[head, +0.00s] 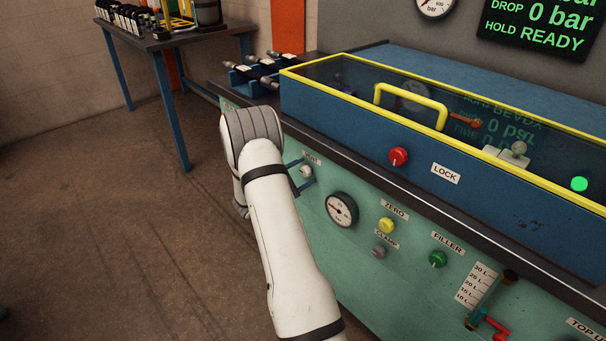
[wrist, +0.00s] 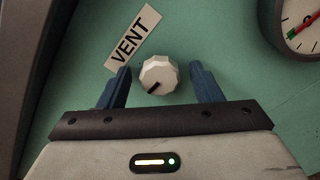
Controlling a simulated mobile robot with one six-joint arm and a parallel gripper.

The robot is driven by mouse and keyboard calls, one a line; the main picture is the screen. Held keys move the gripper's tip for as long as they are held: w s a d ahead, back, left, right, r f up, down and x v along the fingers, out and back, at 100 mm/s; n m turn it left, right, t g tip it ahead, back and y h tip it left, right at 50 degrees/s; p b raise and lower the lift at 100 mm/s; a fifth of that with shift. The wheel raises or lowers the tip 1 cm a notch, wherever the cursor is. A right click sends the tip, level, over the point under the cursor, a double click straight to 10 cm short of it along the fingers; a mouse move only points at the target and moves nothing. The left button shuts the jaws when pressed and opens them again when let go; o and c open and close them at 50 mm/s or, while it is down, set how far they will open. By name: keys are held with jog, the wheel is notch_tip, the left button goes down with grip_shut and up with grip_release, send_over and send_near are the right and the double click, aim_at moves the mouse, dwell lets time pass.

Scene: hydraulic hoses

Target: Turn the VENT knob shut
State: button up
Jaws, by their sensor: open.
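The VENT knob (wrist: 158,74) is a pale, faceted knob with a dark pointer mark toward its lower left in the wrist view. The VENT label (wrist: 133,38) is on the green panel just above and left of it. My gripper (wrist: 164,78) is open, with one blue finger on each side of the knob and a visible gap on both sides. In the head view the knob (head: 306,171) shows between the blue fingers of my gripper (head: 303,174), and its label is partly hidden.
A pressure gauge (head: 341,209) is to the right of the knob on the panel. Farther right are the yellow ZERO button (head: 387,225), the grey CLAMP knob (head: 379,252) and the green FILLER knob (head: 438,259). The dark bench edge (head: 400,199) runs above. Open floor (head: 120,240) lies left.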

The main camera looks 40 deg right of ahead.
jog(key=shift+c, duration=0.5)
jog(key=c, duration=0.9)
jog(key=n+p, duration=0.1)
jog(key=n, duration=0.3)
jog(key=shift+n, duration=0.4)
jog(key=n+p, duration=0.2)
jog(key=n, duration=0.2)
jog(key=shift+n, duration=0.3)
jog(key=n+p, duration=0.2)
jog(key=n, duration=0.2)
jog(key=shift+r, duration=0.1)
jog(key=shift+n+p, duration=0.8)
jog(key=shift+n, duration=1.4)
